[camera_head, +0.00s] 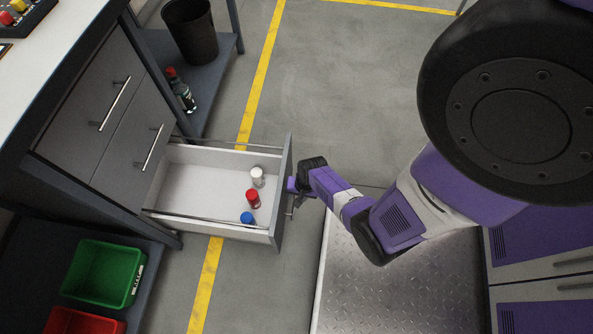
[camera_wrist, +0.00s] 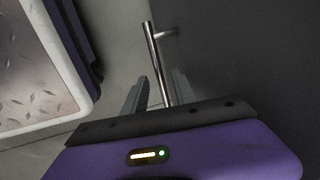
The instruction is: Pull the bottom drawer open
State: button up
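The bottom drawer (camera_head: 207,227) is pulled far out of the workbench cabinet, below two shut drawers. Its inside is white, and its grey front (camera_head: 284,200) faces right. My gripper (camera_head: 291,186) is at the outer side of that front, by its handle; the head view hardly shows the fingers. In the wrist view, the bar handle (camera_wrist: 155,55) runs between my two fingertips (camera_wrist: 159,75). The fingers stand apart, with a visible gap on each side of the bar.
A white-capped bottle (camera_head: 257,177), a red-capped one (camera_head: 253,199) and a blue-capped one (camera_head: 247,218) stand in the drawer. Shut drawers (camera_head: 90,105) are above. A green bin (camera_head: 104,273), red bin (camera_head: 80,322), black bucket (camera_head: 192,35) and dark bottle (camera_head: 182,94) are nearby. Floor beyond is clear.

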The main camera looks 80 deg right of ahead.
jog(key=shift+r, duration=0.15)
notch_tip(320, 180, up, 7)
jog(key=s+p, duration=0.1)
jog(key=p, duration=0.3)
jog(key=shift+s+r, duration=0.2)
jog(key=shift+s, duration=0.1)
dwell(0.3)
jog(key=a+r+n+t+h, duration=0.1)
jog(key=a+r+n+t, duration=0.35)
jog(key=r, duration=0.65)
jog(key=s+a+r+n+t, duration=0.1)
jog(key=a+r+n+t, duration=0.1)
jog(key=a+r+n, duration=0.65)
jog(key=a+r+n+t+h, duration=0.1)
jog(key=a+r+n+t, duration=0.2)
jog(key=r, duration=1.1)
jog(key=a+r+t+y+p, duration=0.1)
jog(key=r+p, duration=0.5)
jog(key=r, duration=0.7)
jog(key=a+r+n+t+y+p, duration=0.1)
jog(key=a+r+p, duration=0.3)
jog(key=r, duration=0.8)
jog(key=shift+s+a+r+n+t+p, duration=0.15)
jog(key=shift+r+n+t+p, duration=0.3)
jog(key=shift+p, duration=0.8)
